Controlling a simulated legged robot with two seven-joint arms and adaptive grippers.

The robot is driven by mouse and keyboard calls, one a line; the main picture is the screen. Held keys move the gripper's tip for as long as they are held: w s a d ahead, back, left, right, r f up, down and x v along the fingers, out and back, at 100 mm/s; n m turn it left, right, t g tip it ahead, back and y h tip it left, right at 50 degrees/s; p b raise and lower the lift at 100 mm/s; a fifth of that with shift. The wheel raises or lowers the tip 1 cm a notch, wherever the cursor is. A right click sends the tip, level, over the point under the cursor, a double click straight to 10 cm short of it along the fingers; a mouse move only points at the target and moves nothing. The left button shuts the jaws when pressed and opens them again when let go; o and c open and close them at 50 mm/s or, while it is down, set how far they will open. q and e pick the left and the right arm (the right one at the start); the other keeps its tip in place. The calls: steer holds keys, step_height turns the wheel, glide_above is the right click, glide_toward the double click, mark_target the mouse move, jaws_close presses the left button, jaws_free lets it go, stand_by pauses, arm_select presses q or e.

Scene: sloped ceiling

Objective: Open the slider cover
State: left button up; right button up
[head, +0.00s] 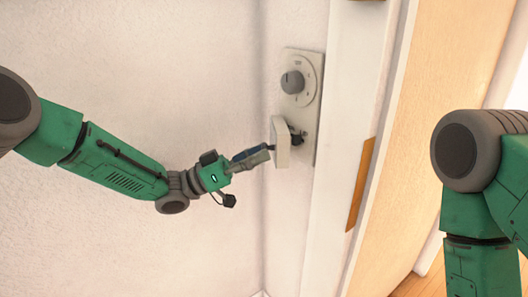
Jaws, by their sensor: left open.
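A pale wall panel (313,68) is mounted beside the door frame, with a round grey knob (293,82) on its upper part. The slider cover (282,143), a small off-white block, stands out from the panel's lower part. A dark piece shows just to its right, between it and the panel. My left gripper (269,148) reaches in from the left with its fingertips at the left edge of the cover. It is open; whether it touches the cover I cannot tell. My right arm shows at the right edge, but its gripper is out of view.
A white door frame (345,100) runs down right of the panel, with a wooden strip (360,185) on it. A light wooden door (440,90) lies further right. The white textured wall (150,50) on the left is bare.

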arm_select(q)
steer(key=shift+x, duration=0.75)
steer(key=shift+w+d+r, duration=0.1)
steer(key=shift+d, duration=0.05)
steer(key=a, duration=0.2)
steer(key=shift+a+r, duration=0.15)
steer(key=shift+a, duration=0.2)
steer(key=shift+d, duration=0.25)
steer(key=c, duration=0.6)
steer(key=shift+d, duration=0.9)
jaws_close()
steer(key=shift+c, duration=0.4)
jaws_free()
steer(key=shift+d, duration=0.3)
steer(key=o, duration=0.6)
steer(key=shift+d, duration=0.1)
steer(key=shift+o, duration=0.4)
steer(key=shift+a, duration=0.65)
steer(key=v, duration=0.8)
steer(key=shift+a, duration=0.45)
arm_select(e)
steer(key=shift+a, duration=0.7)
